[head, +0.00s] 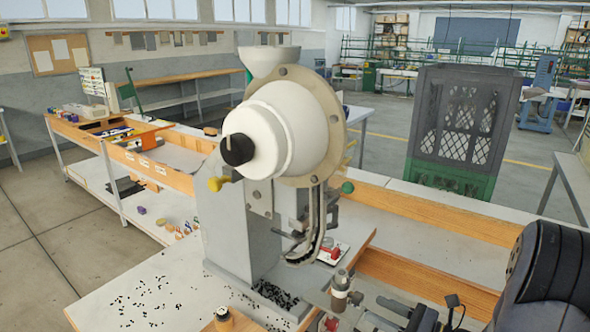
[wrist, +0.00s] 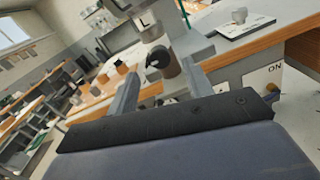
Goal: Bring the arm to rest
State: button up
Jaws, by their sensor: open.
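My gripper (wrist: 160,70) shows in the wrist view with its two grey fingers apart. It is open, and I see nothing held between them. Beyond the fingers, a grey machine part marked "L" and a dark round knob (wrist: 163,62) show in the gap; they look apart from the fingers. In the head view the eyelet press (head: 292,125) stands upright on the bench, with a white drum, a black knob and a hopper on top. A dark, rounded body (head: 545,265) at the lower right may be part of my arm; I cannot tell.
Small black eyelets (head: 140,300) lie scattered on the white bench top. A dark grey crate (head: 465,115) stands behind the press on a green one. A small clamp-like fitting (head: 341,290) stands at the front. The aisle floor (head: 50,235) at left is clear.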

aim_at(361, 302)
jog(key=x, duration=0.4)
jog(key=shift+w+a, duration=0.1)
dwell(0.4)
jog(key=v, duration=1.1)
jog(key=w+a+n+b, duration=0.2)
jog(key=a+n+b, duration=0.1)
jog(key=b, duration=0.1)
jog(key=w+a+n+b, duration=0.2)
jog(key=n+b, duration=0.2)
jog(key=w+a+n+b, duration=0.2)
jog(key=a+n+b, duration=0.1)
jog(key=n+b, duration=0.1)
jog(key=shift+w+a+f, duration=0.25)
jog(key=shift+w+a, duration=0.05)
jog(key=shift+w, duration=0.1)
jog(key=n+b, duration=0.2)
jog(key=n, duration=0.1)
jog(key=n+b, duration=0.3)
jog(key=n, duration=0.1)
jog(key=n+b, duration=0.3)
jog(key=n, duration=0.1)
jog(key=shift+r+y, duration=0.3)
jog(key=shift+y, duration=0.1)
